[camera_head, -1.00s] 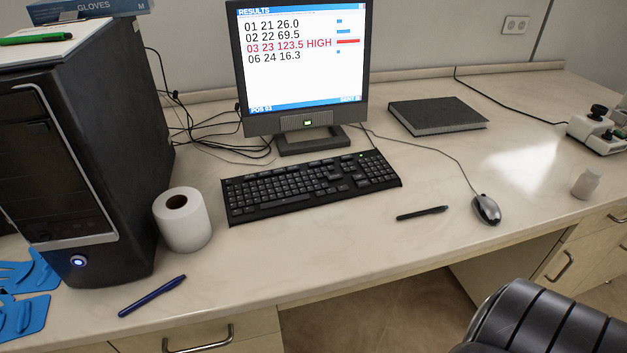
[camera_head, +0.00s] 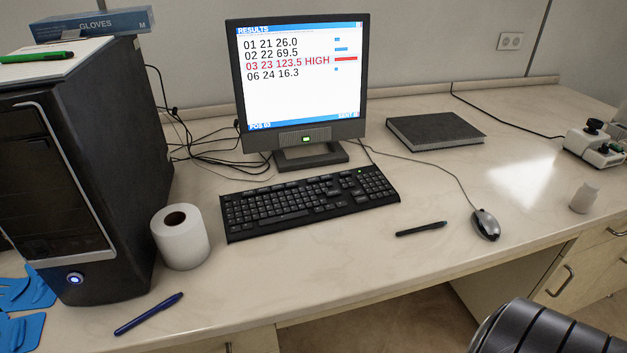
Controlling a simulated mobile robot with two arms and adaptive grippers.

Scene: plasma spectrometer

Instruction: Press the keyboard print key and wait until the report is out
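The black keyboard (camera_head: 308,203) lies on the bench in front of the monitor. A small green light shows near its upper right; I cannot make out which key is the print key. The monitor (camera_head: 302,85) shows a RESULTS list of several rows, with the row "03 23 123.5 HIGH" in red. No printer and no printed report show in this view. Neither of my grippers is in view, and nothing touches the keyboard.
A paper roll (camera_head: 181,238) stands left of the keyboard, beside the black computer tower (camera_head: 125,180). The bench front is mostly clear.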

